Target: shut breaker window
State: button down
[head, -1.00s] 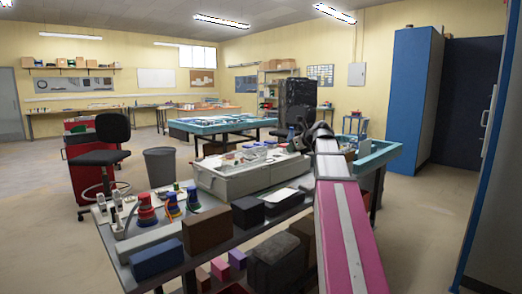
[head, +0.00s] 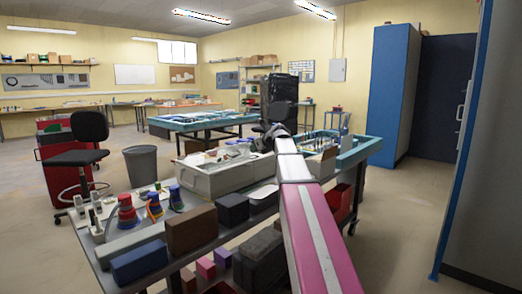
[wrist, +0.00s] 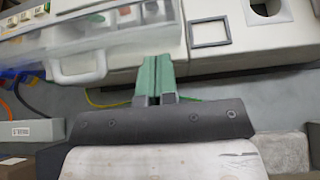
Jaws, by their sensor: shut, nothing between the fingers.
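The breaker window (wrist: 95,40) is a clear cover with a pale handle (wrist: 80,68), at the upper left of the wrist view. It juts out over the front of the grey-white socket box (wrist: 215,60); its exact angle is hard to tell. The box also shows on the bench in the head view (head: 215,182). My gripper (wrist: 155,62) has green fingers, shut and empty. The fingertips are just right of the window's handle, in front of the box, with no clear contact. In the head view, my gripper (head: 275,132) is small and dark, by the box's back right.
The bench (head: 90,240) holds a brown box (head: 192,230), a blue box (head: 139,263) and coloured cones left of the socket box. Open floor (head: 400,220) is on the right.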

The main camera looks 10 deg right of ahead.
jog(key=shift+w+a+r, duration=0.25)
jog(key=shift+w+a, duration=0.15)
jog(key=shift+w, duration=0.2)
jog(key=shift+w+a+r+g+h, duration=0.15)
jog(key=shift+w+r+g+h, duration=0.15)
jog(key=shift+g, duration=0.1)
